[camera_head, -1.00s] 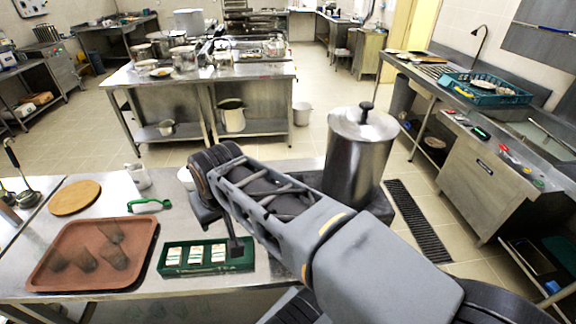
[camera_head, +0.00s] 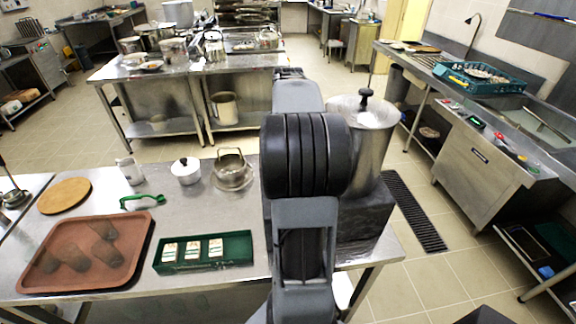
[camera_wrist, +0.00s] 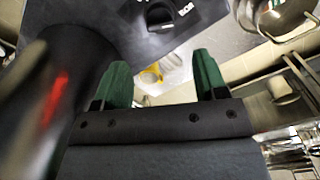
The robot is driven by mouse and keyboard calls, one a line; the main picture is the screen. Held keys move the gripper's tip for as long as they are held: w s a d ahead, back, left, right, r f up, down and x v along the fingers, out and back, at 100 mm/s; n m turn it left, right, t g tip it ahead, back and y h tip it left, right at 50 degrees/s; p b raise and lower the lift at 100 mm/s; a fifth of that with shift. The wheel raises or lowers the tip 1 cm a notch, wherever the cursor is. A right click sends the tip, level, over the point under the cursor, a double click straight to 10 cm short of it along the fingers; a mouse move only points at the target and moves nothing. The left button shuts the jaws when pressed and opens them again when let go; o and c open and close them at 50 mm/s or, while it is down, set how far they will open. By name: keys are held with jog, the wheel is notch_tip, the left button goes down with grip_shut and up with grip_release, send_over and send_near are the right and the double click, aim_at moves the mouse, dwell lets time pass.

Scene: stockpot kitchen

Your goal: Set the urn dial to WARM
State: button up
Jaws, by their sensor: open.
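The urn (camera_head: 371,140) is a tall steel pot with a black lid knob, on a dark base (camera_head: 365,217) at the right end of the near table. My arm stands in front of its left side and hides the dial in the head view. In the wrist view the black dial (camera_wrist: 161,15) shows at the top on a dark panel, beside white lettering only partly in view. I cannot read its setting. My gripper (camera_wrist: 163,78) has two green fingers, apart and empty, with the dial beyond them and not touching. The gripper is hidden in the head view.
On the near table (camera_head: 215,215) are a brown tray (camera_head: 140,262), a green box with several white packets (camera_head: 243,249), a white lidded pot (camera_head: 186,171) and a steel pot (camera_head: 231,165). A large dark curved surface (camera_wrist: 55,95) fills the wrist view's left.

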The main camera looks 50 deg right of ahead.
notch_tip(320, 180, down, 8)
jog(key=shift+f+p, duration=0.25)
jog(key=shift+p, duration=0.15)
jog(key=shift+c, duration=0.3)
jog(key=c, duration=0.9)
jog(key=n, duration=0.5)
jog(key=shift+n+b, duration=0.4)
jog(key=n, duration=0.5)
jog(key=shift+n, duration=0.4)
